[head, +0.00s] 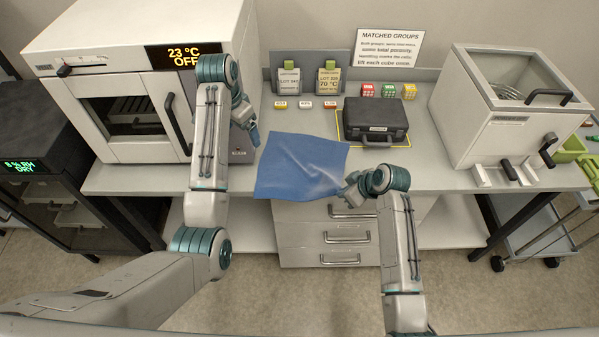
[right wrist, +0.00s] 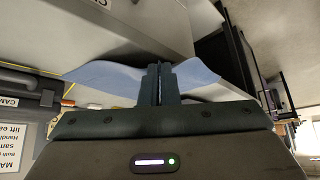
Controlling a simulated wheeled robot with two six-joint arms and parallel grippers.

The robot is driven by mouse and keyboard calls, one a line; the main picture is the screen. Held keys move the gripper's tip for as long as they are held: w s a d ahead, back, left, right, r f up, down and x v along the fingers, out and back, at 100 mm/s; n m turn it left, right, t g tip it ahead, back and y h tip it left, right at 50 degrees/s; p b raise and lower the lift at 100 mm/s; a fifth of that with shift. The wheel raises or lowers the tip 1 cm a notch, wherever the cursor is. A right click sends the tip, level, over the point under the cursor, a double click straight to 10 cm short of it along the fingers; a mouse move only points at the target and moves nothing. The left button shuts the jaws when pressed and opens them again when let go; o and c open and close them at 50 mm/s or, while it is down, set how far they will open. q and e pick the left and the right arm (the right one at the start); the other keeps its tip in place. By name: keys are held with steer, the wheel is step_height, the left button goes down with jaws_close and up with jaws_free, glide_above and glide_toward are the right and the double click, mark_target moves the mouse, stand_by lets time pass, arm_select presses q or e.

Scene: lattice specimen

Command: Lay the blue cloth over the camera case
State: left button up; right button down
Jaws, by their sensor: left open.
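The blue cloth (head: 300,165) lies spread on the bench left of the camera case, its near side at the bench's front edge. The camera case (head: 375,118) is black, closed and uncovered, with a handle at its front, inside a yellow outline. My right gripper (head: 344,191) is at the cloth's near right corner. In the right wrist view its fingers (right wrist: 160,84) are shut on the cloth, which spreads out on both sides (right wrist: 105,76). My left gripper (head: 252,127) is open and empty, above the bench just beyond the cloth's far left corner.
A white oven (head: 150,90) stands at the left and a white bath unit (head: 500,110) at the right. Behind the case are small red, green and yellow cubes (head: 389,91). Two tagged stands (head: 308,80) and small labelled blocks (head: 305,104) are behind the cloth.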

steer(key=c, duration=2.1)
jaws_free()
steer(key=shift+d, duration=0.1)
steer(key=o, duration=0.4)
steer(key=shift+w, duration=0.1)
steer(key=shift+o, duration=0.5)
steer(key=shift+o, duration=0.4)
steer(key=o, duration=1.2)
steer(key=shift+o, duration=0.2)
